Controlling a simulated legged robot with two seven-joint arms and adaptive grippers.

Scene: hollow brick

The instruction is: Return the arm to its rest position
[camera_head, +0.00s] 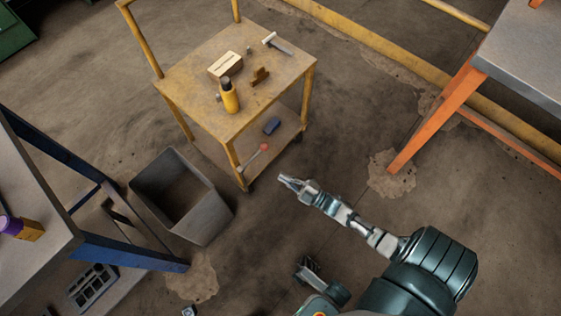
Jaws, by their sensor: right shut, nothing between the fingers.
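My right arm (430,265) comes in from the lower right and reaches up and left over the open floor. Its gripper (284,180) is shut and empty, with its fingertips pointing left. In the picture the fingertips lie between the yellow cart and my arm's base, to the right of the grey bin. The gripper appears apart from everything around it. My left gripper does not show.
A yellow cart (190,72) carries a yellow bottle (230,98), a cream block (225,64) and small tools. A grey open bin (205,222) stands on the floor. A grey slotted block (93,287) is at lower left. Tables (25,185) (525,50) flank both sides.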

